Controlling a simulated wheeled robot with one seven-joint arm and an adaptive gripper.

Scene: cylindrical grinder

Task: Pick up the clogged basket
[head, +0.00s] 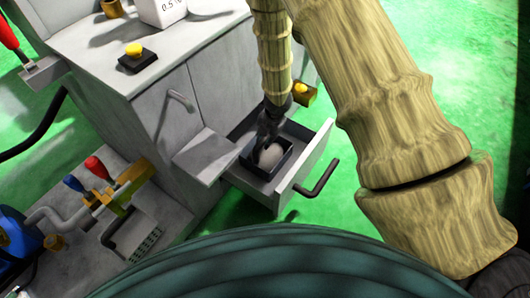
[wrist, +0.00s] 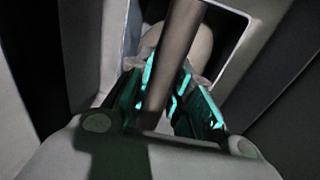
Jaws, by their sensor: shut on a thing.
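My gripper (head: 265,140) reaches down into the open drawer of the grey cabinet and is shut on the near-arm rim of a small dark open box (head: 285,163). A pale rounded lump (head: 271,156) lies in the box. In the wrist view, my teal-padded fingers (wrist: 168,82) close on either side of a brown-grey bar (wrist: 172,70), which looks like the box's wall; the pale lump (wrist: 203,43) shows behind it. A perforated light basket (head: 146,243) with a dark handle stands at lower left, apart from my gripper. I cannot tell which one is the clogged basket.
The drawer (head: 312,160) is pulled out, with a black handle (head: 320,181) at its front. A grey flap (head: 205,155) juts out left of it. The cabinet top holds a yellow button box (head: 137,58) and a white container (head: 162,10). Green floor is clear at right.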

